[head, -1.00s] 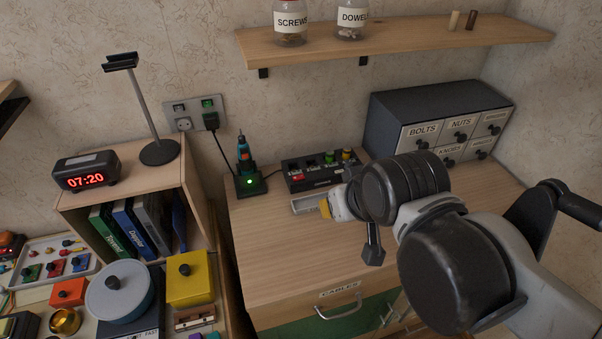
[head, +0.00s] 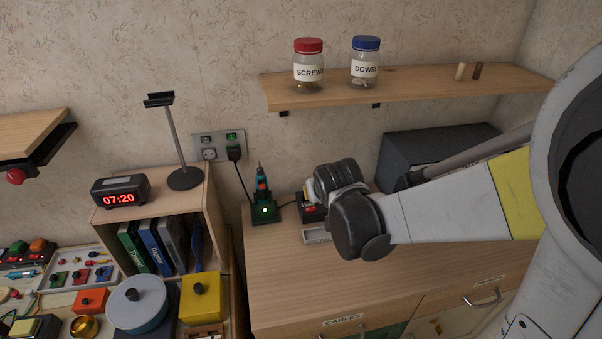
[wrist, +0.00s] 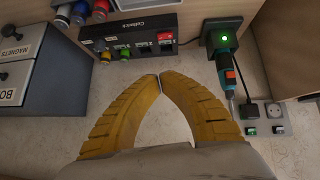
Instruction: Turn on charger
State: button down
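The charger (head: 264,213) is a dark block on the desk with a lit green light and a blue-and-orange tool upright in it. It also shows in the wrist view (wrist: 222,40). Its cord runs to a black plug (head: 234,152) in the wall socket plate (head: 209,153). A green switch (head: 231,137) sits above the plug; in the wrist view the green switch (wrist: 251,131) is at lower right. My gripper (wrist: 160,76) has its yellow fingertips together with nothing between them. It is apart from the charger and plate. In the head view my wrist hides most of it.
A black box with coloured knobs (wrist: 130,38) stands beside the charger. A labelled drawer cabinet (head: 410,150) is at the right. A shelf (head: 400,84) with two jars hangs above. A clock (head: 121,191) and stand (head: 184,179) top the left cubby. The front desk is bare.

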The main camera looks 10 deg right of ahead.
dwell(0.3)
jog(key=b, duration=0.4)
send_over(313, 208)
jog(key=f, duration=0.7)
jog(key=shift+s+d+f, duration=0.1)
jog(key=shift+d+f, duration=0.05)
jog(key=shift+d, duration=0.1)
notch_tip(313, 208, down, 2)
jog(key=shift+d+f+b, duration=0.15)
jog(key=shift+f+b, duration=0.1)
jog(key=shift+b, duration=0.4)
jog(key=shift+d+f+b, duration=0.1)
jog(key=shift+f+b, duration=0.2)
jog(key=shift+f, duration=0.3)
jog(key=shift+d+f+b, duration=0.2)
jog(key=shift+f+b, duration=0.35)
jog(key=shift+f, duration=0.05)
jog(key=shift+r, duration=0.1)
jog(key=shift+a, duration=0.1)
jog(key=shift+a+r+p, duration=0.35)
jog(key=shift+a, duration=0.25)
